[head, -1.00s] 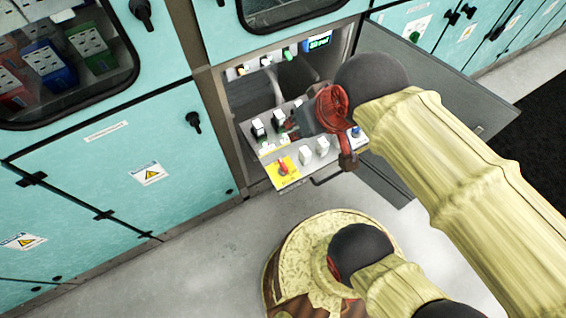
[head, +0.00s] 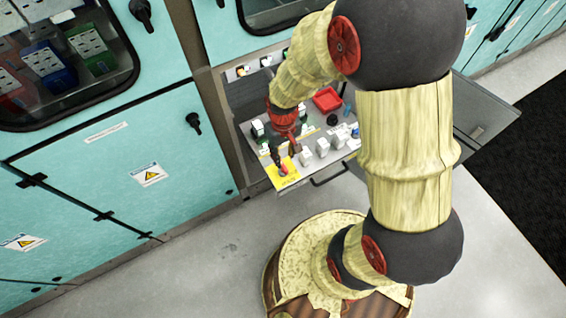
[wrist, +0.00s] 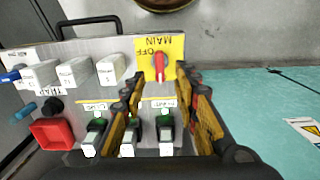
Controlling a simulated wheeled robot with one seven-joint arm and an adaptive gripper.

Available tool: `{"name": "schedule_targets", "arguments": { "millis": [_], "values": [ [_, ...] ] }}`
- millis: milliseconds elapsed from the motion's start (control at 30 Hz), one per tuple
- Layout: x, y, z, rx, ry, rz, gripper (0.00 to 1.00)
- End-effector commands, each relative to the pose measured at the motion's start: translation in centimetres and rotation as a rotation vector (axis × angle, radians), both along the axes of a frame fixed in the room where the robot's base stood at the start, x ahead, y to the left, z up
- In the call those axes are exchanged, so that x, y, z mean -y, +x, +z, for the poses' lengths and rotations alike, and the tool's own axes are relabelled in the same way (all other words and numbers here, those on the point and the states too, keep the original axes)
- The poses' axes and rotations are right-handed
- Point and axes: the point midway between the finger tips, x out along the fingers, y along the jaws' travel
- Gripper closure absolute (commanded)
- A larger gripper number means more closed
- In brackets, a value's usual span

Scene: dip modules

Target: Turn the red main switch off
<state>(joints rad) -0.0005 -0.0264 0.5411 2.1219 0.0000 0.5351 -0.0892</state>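The red main switch (wrist: 160,66) sits on a yellow plate (wrist: 174,45) marked MAIN and OFF, which appears upside down in the wrist view. Its handle looks upright in that picture. In the head view the yellow plate (head: 287,180) is at the front left corner of the pulled-out panel. My gripper (wrist: 160,76) is open, with one finger on each side of the red switch; I cannot tell whether either touches it. In the head view my gripper (head: 282,155) is just above the plate and partly hides the switch.
The panel (head: 330,165) also carries white modules (wrist: 76,71), green-and-white switches (wrist: 165,138), a black knob (wrist: 54,106) and a red open box (head: 327,99). A dark handle (head: 330,174) runs along its front. Teal cabinets (head: 90,190) stand left; grey floor (head: 215,260) is clear in front.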

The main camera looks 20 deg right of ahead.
Motion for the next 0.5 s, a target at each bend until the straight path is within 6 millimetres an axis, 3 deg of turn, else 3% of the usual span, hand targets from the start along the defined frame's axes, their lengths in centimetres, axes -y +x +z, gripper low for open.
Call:
{"name": "schedule_targets", "arguments": {
  "millis": [167, 500],
  "values": [
    [0.0, 0.8, -0.8, 0.03, 0.0, 0.015, 0.7],
    [0.0, 0.7, -5.9, 0.028, 0.0, 0.014, 0.7]
  ]
}}
